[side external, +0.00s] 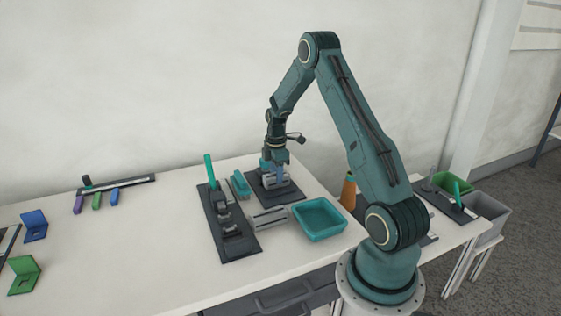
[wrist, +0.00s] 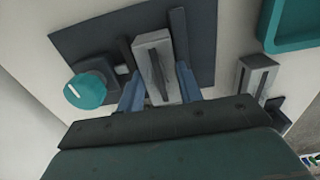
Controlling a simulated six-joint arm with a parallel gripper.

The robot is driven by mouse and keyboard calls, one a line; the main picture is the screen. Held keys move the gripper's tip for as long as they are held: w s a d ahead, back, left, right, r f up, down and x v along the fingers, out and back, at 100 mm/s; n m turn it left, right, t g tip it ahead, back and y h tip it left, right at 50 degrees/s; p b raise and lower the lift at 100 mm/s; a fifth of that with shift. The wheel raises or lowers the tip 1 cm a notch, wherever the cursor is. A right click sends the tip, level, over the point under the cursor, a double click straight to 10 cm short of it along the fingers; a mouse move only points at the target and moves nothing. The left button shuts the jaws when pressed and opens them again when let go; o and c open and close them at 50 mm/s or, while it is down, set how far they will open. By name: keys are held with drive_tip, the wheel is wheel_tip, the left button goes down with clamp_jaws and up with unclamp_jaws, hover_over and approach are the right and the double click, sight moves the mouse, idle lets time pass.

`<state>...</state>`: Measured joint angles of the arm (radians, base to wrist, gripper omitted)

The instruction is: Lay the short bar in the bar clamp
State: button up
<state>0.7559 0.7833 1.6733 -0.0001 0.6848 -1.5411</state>
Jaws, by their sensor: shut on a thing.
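My gripper (side external: 273,168) is low over a dark plate (side external: 292,193) at the back right of the bench. In the wrist view its two blue fingers (wrist: 160,92) stand on either side of a grey block with a dark lengthwise groove, seemingly the short bar (wrist: 143,56), and are shut on it. The bar is over the dark plate (wrist: 85,40), between two dark upright strips that look like part of the bar clamp (wrist: 180,42). I cannot tell whether the bar touches the plate. The fingers partly hide its near end.
A teal round-topped piece (wrist: 85,90) stands left of the bar. A similar grey grooved block (side external: 268,218) and a teal tray (side external: 320,219) lie in front. A dark fixture with a teal upright lever (side external: 209,170) stands left.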

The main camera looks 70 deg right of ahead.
drive_tip(key=shift+f, duration=0.7)
idle(0.7)
drive_tip(key=o, duration=1.3)
drive_tip(key=shift+o, duration=0.2)
drive_tip(key=shift+r, duration=0.1)
drive_tip(key=shift+r, duration=3.45)
wheel_tip(320, 180, up, 14)
